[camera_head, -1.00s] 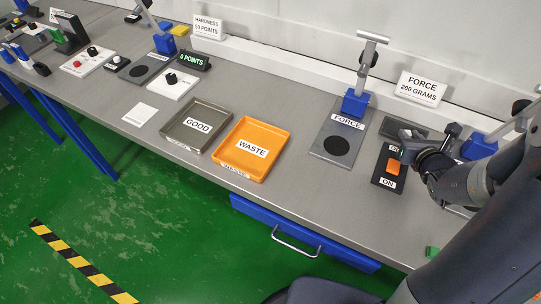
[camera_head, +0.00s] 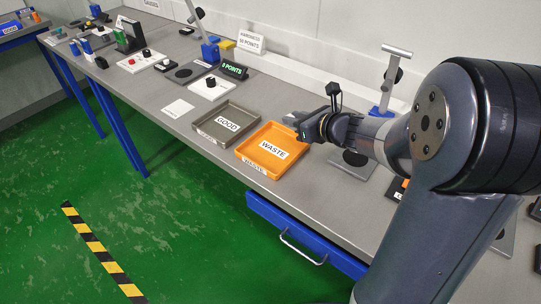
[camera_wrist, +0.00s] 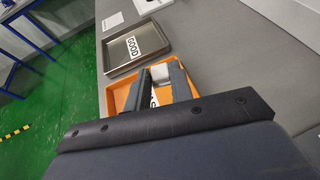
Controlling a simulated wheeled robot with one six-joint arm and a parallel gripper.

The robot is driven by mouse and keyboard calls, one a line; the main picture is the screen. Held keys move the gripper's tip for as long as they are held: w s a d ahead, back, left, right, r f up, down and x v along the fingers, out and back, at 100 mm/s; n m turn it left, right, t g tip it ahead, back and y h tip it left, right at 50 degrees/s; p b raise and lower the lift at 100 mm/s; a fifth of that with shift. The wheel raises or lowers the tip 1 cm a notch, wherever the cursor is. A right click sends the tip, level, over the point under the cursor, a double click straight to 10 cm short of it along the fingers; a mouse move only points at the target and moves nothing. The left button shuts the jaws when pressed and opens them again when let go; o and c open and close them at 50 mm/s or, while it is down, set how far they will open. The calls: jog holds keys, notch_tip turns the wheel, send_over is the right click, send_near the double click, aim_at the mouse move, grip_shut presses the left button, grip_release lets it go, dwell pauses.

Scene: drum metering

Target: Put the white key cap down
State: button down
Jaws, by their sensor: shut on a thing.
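The white key cap (camera_wrist: 160,73) shows between the two dark fingers of my gripper (camera_wrist: 156,80) in the wrist view. My gripper is shut on it and holds it above the orange WASTE tray (camera_wrist: 115,98). In the head view my gripper (camera_head: 296,121) is over the back right part of the orange tray (camera_head: 243,151). The key cap cannot be made out there. The grey GOOD tray (camera_head: 204,134) stands just left of the orange one and looks empty.
A white card (camera_head: 177,109) lies left of the GOOD tray. The blue FORCE stand is partly behind my arm. The bench's front edge runs close to the trays.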

aim_at(279, 153)
jog(key=a+f+b, duration=0.1)
jog(key=f, duration=0.2)
jog(key=s+a+f+n+g+y+b, duration=0.1)
jog(key=f+b, duration=0.1)
jog(key=a+f+n+g+y+b, duration=0.1)
jog(key=a+f, duration=0.1)
jog(key=f, duration=0.1)
jog(key=shift+s+f, duration=0.25)
jog(key=shift+f, duration=0.1)
jog(key=shift+f, duration=0.1)
jog(key=shift+f+b, duration=0.15)
jog(key=shift+b, duration=0.25)
jog(key=c, duration=1.2)
grip_release()
jog(key=shift+c, duration=0.2)
